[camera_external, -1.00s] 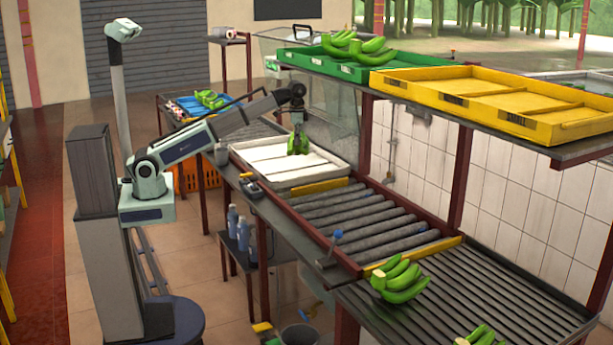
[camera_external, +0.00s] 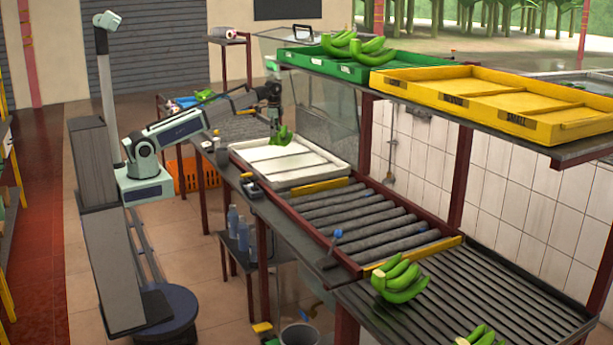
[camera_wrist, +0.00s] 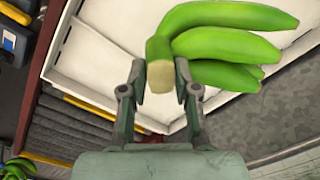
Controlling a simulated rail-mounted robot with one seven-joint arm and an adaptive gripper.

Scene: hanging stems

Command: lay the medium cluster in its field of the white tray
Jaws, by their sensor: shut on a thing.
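A green banana cluster (camera_wrist: 220,42) fills the upper middle of the wrist view, its pale cut stem end between my fingers. My gripper (camera_wrist: 158,85) is shut on this cluster at its stem. In the external view my gripper (camera_external: 273,122) holds the cluster (camera_external: 283,136) over the far part of the white tray (camera_external: 268,181). The white tray has dividers and its visible fields look empty. I cannot tell whether the cluster touches the tray. Any size labels on the white tray are not readable.
A green crate (camera_external: 310,65) with clusters and an empty yellow crate (camera_external: 480,100) stand on the upper shelf, right of the arm. A glass pane (camera_external: 325,110) stands behind the tray. Rollers (camera_external: 365,220) run in front. Another cluster (camera_external: 400,280) lies on the slatted table.

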